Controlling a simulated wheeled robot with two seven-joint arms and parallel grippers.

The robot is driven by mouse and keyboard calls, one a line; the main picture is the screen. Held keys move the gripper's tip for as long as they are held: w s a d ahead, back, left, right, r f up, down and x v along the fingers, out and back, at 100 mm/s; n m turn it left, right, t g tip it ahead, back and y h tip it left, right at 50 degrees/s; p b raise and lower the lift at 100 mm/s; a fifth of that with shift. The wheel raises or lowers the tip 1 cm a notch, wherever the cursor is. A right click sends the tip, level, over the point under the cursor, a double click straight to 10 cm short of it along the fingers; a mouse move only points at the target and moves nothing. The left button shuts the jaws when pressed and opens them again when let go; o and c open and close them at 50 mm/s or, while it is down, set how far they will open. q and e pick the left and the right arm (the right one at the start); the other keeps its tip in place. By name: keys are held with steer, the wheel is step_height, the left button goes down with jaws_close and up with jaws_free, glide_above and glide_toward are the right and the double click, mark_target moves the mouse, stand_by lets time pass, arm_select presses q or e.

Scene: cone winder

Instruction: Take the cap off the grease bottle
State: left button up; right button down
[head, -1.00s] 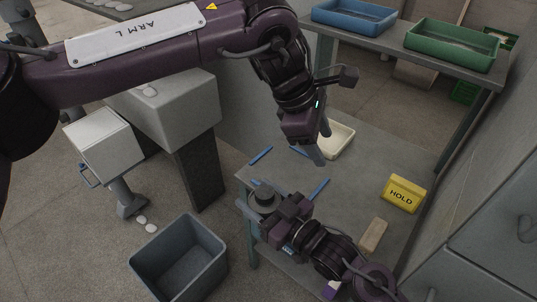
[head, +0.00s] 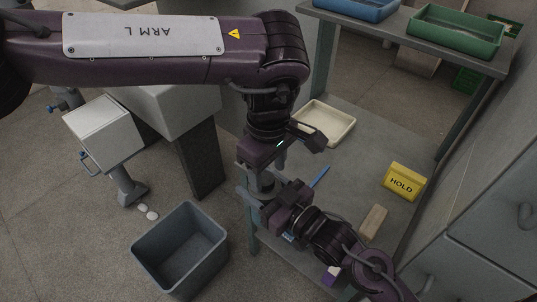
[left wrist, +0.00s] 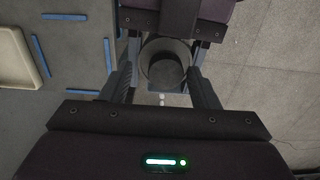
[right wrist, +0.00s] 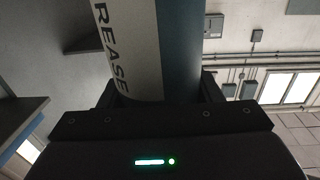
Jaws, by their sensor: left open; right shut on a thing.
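The grease bottle (right wrist: 178,50), with part of its lettering showing in the right wrist view, is held upright by my right gripper (head: 272,202). The bottle's round top (head: 262,188) shows partly in the head view, below my left gripper (head: 261,170). In the left wrist view the dark round cap (left wrist: 165,70) sits on the bottle's wider grey top. My left gripper is open and points down, with a finger on either side of the cap in that view. I cannot tell whether its fingers touch the cap.
The grey table (head: 360,165) carries a cream tray (head: 326,122), a yellow HOLD sign (head: 404,182), a tan block (head: 373,221) and blue strips (head: 319,176). A grey bin (head: 181,250) stands on the floor at left. Blue and green trays (head: 455,32) sit on the back shelf.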

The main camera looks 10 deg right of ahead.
arm_select(q)
steer(key=shift+f, duration=0.4)
steer(key=shift+c, duration=0.4)
steer(key=shift+d+r, duration=0.1)
steer(key=shift+d, duration=0.05)
steer(key=c, duration=0.9)
steer(key=shift+w, duration=0.1)
steer(key=shift+c, duration=0.2)
